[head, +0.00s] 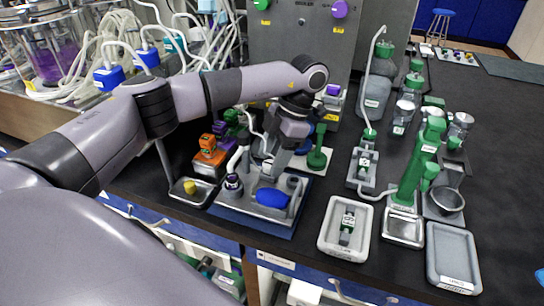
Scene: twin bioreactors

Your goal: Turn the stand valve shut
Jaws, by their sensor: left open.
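My left gripper (272,160) points down over a grey stand tray (240,207) on the black bench, its jaws open. A blue oval handle (272,198) lies in the front of this tray, just below and in front of the jaws. I cannot tell for sure whether it is the stand valve's handle, nor whether the jaws touch anything. A white hose with a dark purple collar (233,183) stands at the tray's left. My gripper and wrist hide the back of the tray. My right gripper is not in view.
A small tray with a yellow block (190,187) and an orange fitting (208,149) stand left. A green post (318,157) stands close right of the gripper. A white tray with a small valve (347,224) and a tall green fixture (413,170) are further right.

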